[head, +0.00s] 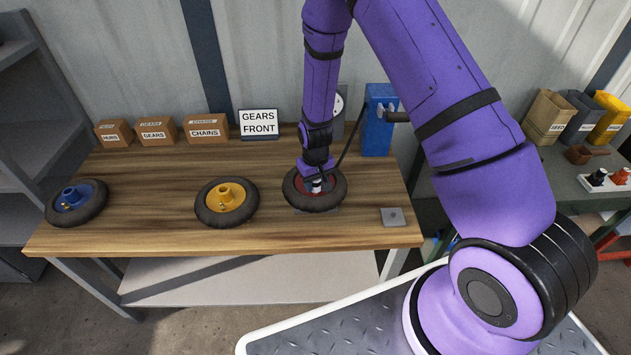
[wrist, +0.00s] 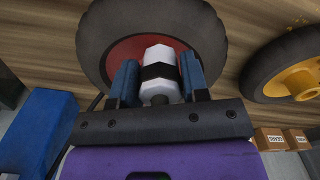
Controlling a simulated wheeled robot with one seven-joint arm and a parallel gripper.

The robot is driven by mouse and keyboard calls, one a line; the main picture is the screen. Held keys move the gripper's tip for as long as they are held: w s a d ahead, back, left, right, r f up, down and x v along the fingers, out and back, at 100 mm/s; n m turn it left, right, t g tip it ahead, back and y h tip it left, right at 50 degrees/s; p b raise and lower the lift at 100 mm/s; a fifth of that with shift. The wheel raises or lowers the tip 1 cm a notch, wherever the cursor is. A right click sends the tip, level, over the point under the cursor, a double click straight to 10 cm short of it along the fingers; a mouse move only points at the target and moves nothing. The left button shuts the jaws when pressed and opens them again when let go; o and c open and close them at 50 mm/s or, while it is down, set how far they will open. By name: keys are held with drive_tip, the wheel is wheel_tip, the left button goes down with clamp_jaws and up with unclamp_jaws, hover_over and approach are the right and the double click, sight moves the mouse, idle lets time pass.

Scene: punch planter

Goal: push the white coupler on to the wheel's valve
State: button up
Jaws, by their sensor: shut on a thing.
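The white coupler (wrist: 158,58) has a black band and sits between the two blue fingers of my gripper (wrist: 158,75). My gripper is shut on it and holds it over the wheel with the red hub (wrist: 125,47). In the head view my gripper (head: 317,180) points down at this red-hubbed wheel (head: 328,205), on the right part of the bench. The coupler covers part of the red hub. The valve is hidden, so I cannot tell whether the coupler touches it. A black hose (head: 351,130) runs up from the gripper area towards the blue box (head: 378,125).
A yellow-hubbed wheel (head: 227,202) and a blue-hubbed wheel (head: 77,203) lie left on the wooden bench (head: 150,220). Cardboard boxes (head: 206,128) and a GEARS FRONT sign (head: 258,124) stand at the back. A small grey plate (head: 392,217) lies near the right edge. Bench between wheels is clear.

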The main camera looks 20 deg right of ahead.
drive_tip(key=o, duration=1)
wheel_tip(320, 180, up, 12)
drive_tip(key=shift+f, duration=0.25)
drive_tip(key=s+d+r+t, duration=0.15)
drive_tip(key=s+r, duration=0.35)
drive_tip(key=r, duration=0.7)
drive_tip(key=s+d+r+t, duration=0.15)
drive_tip(key=s+r, duration=0.25)
drive_tip(key=r, duration=0.9)
drive_tip(key=s+d+r, duration=0.1)
drive_tip(key=s+r, duration=0.2)
drive_tip(key=s, duration=0.3)
drive_tip(key=s+d+r+t, duration=0.1)
drive_tip(key=s+r, duration=0.3)
drive_tip(key=s, duration=0.3)
drive_tip(key=s+d+r+m+t, duration=0.1)
drive_tip(key=s+d+r, duration=0.1)
drive_tip(key=s, duration=0.5)
drive_tip(key=shift+s+r, duration=0.15)
drive_tip(key=shift+r, duration=0.75)
